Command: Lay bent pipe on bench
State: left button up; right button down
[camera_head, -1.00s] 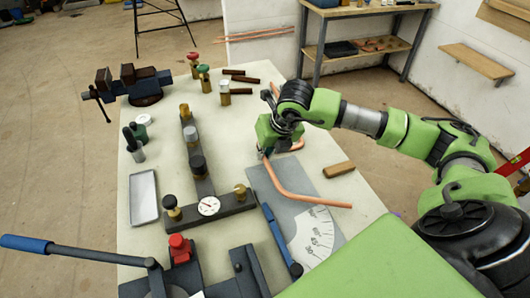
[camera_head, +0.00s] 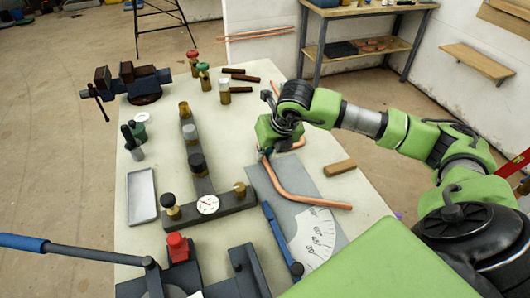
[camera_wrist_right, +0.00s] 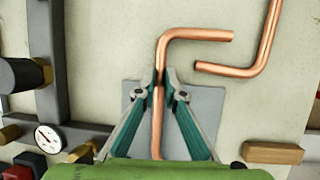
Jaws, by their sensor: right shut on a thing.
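A bent copper pipe (camera_head: 305,199) sits over the grey angle plate (camera_head: 290,212) on the pale bench (camera_head: 243,130). My right gripper (camera_head: 265,153) is shut on this pipe near its bend. In the right wrist view, the gripper (camera_wrist_right: 159,82) has its fingers on both sides of the pipe (camera_wrist_right: 157,125), and the pipe's short leg points right. I cannot tell whether the pipe touches the plate. A second bent copper pipe (camera_wrist_right: 267,42) lies to the right of it in the wrist view. My left gripper is not in view.
A wooden block (camera_head: 340,167) lies right of the plate. A dark manifold with a gauge (camera_head: 208,204), a grey tray (camera_head: 142,196) and a vise (camera_head: 140,84) stand to the left. A blue-handled bender (camera_head: 80,253) is at the front. Some bench surface near the plate is bare.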

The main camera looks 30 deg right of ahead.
jog(key=c, duration=2)
grip_release()
jog(key=shift+c, duration=0.2)
jog(key=v, duration=1.2)
